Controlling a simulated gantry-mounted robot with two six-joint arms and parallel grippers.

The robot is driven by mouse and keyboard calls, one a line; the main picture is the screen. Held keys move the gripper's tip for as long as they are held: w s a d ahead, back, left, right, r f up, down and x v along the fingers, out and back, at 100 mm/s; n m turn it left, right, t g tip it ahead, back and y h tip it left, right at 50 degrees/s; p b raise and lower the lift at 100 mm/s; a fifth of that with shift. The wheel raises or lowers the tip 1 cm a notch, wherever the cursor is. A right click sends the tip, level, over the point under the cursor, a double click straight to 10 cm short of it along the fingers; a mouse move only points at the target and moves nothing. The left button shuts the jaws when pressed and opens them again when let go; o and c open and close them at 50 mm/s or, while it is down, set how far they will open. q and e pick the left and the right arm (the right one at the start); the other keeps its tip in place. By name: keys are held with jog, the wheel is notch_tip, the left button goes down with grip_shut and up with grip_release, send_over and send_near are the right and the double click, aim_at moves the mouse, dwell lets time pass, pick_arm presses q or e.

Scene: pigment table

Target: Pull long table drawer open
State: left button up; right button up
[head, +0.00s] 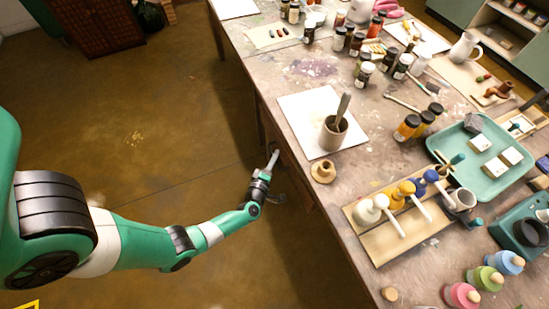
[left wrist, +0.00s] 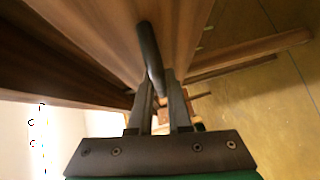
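The long table (head: 262,62) runs from the top to the lower right in the head view. My left gripper (head: 269,164) is low beside its left edge. In the left wrist view, a dark bar handle (left wrist: 149,50) on a brown wooden front (left wrist: 105,35) runs between the fingertips of my left gripper (left wrist: 159,80). The two fingers are close together and appear shut on the handle. My right gripper is not in view.
On the tabletop near the gripper are a pestle in a mortar (head: 333,134) on white paper, a small tan knob-shaped piece (head: 323,171) and a wooden rack of pigment tools (head: 384,233). Several jars and a teal tray (head: 485,182) stand farther right. The floor (head: 150,130) left of the table is clear.

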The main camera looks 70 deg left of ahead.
pick_arm(q)
grip_shut()
dwell(0.4)
jog(key=shift+s, duration=0.15)
dwell(0.8)
